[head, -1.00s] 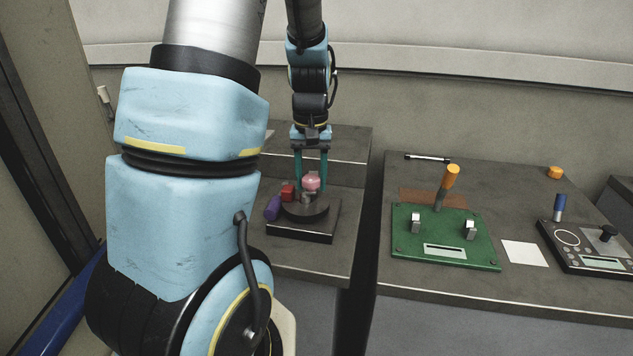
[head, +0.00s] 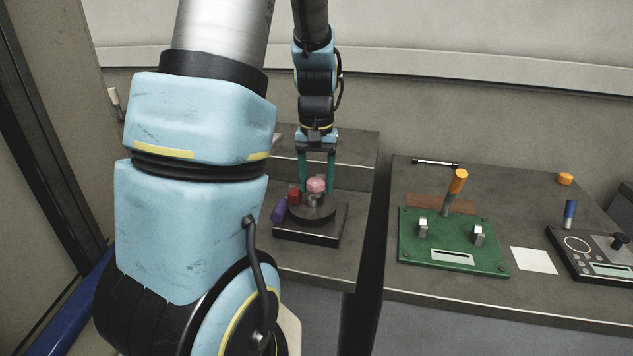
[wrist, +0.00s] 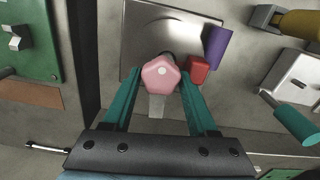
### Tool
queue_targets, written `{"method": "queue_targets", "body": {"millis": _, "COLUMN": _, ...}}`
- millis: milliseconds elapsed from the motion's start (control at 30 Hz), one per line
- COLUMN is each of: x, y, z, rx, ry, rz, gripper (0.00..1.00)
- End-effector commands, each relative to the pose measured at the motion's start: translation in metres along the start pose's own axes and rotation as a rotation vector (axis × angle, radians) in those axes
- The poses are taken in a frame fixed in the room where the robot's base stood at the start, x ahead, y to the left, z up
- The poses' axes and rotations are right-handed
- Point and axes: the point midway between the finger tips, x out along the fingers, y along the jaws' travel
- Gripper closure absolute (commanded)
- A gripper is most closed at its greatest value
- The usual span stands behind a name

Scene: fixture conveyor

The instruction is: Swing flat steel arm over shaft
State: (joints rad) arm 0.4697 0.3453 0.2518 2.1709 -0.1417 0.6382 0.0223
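A fixture with a dark square base (head: 310,235) and a round disc on top stands on the left bench. A pink five-sided knob (head: 316,185) sits above the disc on a short metal part; it also shows in the wrist view (wrist: 161,74). A flat pale steel strip (wrist: 157,105), perhaps the arm, sticks out from under the knob toward my gripper. My gripper (head: 317,190) is open, with one teal finger on each side of the knob and small gaps showing. A red block (wrist: 198,69) and a purple cylinder (wrist: 217,46) are on the fixture beside the knob. I cannot make out the shaft.
A raised step (head: 352,147) is behind the fixture. Across a gap, the right bench (head: 400,288) carries a green panel (head: 452,262) with an orange-topped lever, a white card (head: 534,260) and a dark control box (head: 597,262). Other levers show at the wrist view's right.

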Motion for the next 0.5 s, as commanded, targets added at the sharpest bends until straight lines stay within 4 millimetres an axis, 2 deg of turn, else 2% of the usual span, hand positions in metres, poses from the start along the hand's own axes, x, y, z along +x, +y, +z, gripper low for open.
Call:
{"method": "queue_targets", "body": {"millis": 133, "x": -0.004, "y": 0.000, "z": 0.000, "rx": 0.000, "ry": 0.001, "rz": 0.000, "gripper": 0.40}}
{"method": "queue_targets", "body": {"millis": 233, "x": -0.015, "y": 0.001, "z": 0.000, "rx": 0.001, "ry": 0.003, "rz": 0.002, "gripper": 0.40}}
{"method": "queue_targets", "body": {"millis": 500, "x": -0.068, "y": 0.000, "z": -0.001, "rx": 0.001, "ry": 0.005, "rz": 0.001, "gripper": 0.40}}
